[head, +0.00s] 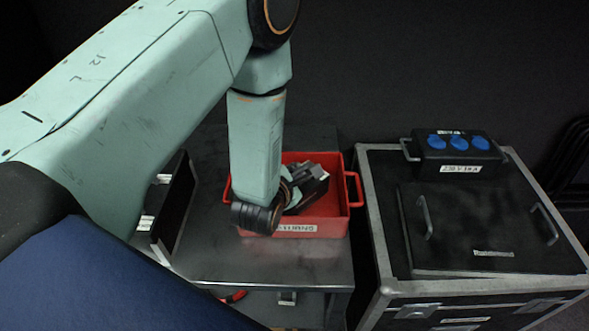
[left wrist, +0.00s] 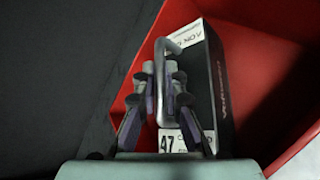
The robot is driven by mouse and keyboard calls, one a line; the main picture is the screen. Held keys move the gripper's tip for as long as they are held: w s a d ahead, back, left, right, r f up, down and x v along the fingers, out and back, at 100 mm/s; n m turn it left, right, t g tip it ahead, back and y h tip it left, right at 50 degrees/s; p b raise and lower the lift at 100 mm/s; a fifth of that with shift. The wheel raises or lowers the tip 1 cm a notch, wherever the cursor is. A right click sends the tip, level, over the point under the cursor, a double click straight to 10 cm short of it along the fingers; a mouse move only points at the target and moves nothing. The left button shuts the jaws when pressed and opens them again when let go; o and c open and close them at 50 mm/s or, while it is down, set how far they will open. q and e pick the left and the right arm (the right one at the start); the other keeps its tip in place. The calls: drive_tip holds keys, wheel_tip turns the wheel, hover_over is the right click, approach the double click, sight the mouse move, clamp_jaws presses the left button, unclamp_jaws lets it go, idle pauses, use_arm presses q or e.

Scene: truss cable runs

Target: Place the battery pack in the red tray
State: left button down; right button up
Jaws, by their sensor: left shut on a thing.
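The battery pack (left wrist: 228,85) is a black box with white labels and a grey metal handle, seen in the left wrist view. My left gripper (left wrist: 162,92) is shut on that handle. In the head view the gripper (head: 299,188) is over the red tray (head: 328,226), and the dark pack (head: 318,177) shows partly behind it, within the tray's outline. I cannot tell whether the pack touches the tray floor. My right gripper is not in view.
The tray stands on a grey metal table (head: 275,262). A black upright panel (head: 175,212) is at the table's left. To the right, a black flight case (head: 375,215) bears a black box with blue sockets (head: 458,160) and a flat black panel with handles (head: 475,230).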

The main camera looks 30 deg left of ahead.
use_arm(q)
drive_tip(key=shift+s+a+r, duration=0.1)
drive_tip(key=shift+s+a, duration=0.15)
drive_tip(key=c, duration=1.8)
unclamp_jaws()
drive_tip(key=shift+s, duration=0.1)
drive_tip(key=o, duration=0.4)
drive_tip(key=shift+w+d, duration=0.2)
drive_tip(key=shift+w, duration=0.05)
drive_tip(key=shift+s+a, duration=0.15)
drive_tip(key=shift+s, duration=0.05)
drive_tip(key=shift+r, duration=0.1)
drive_tip(key=p+v, duration=0.1)
drive_tip(key=v, duration=1)
drive_tip(key=shift+s+r, duration=0.1)
drive_tip(key=shift+s, duration=0.25)
drive_tip(key=shift+s, duration=0.1)
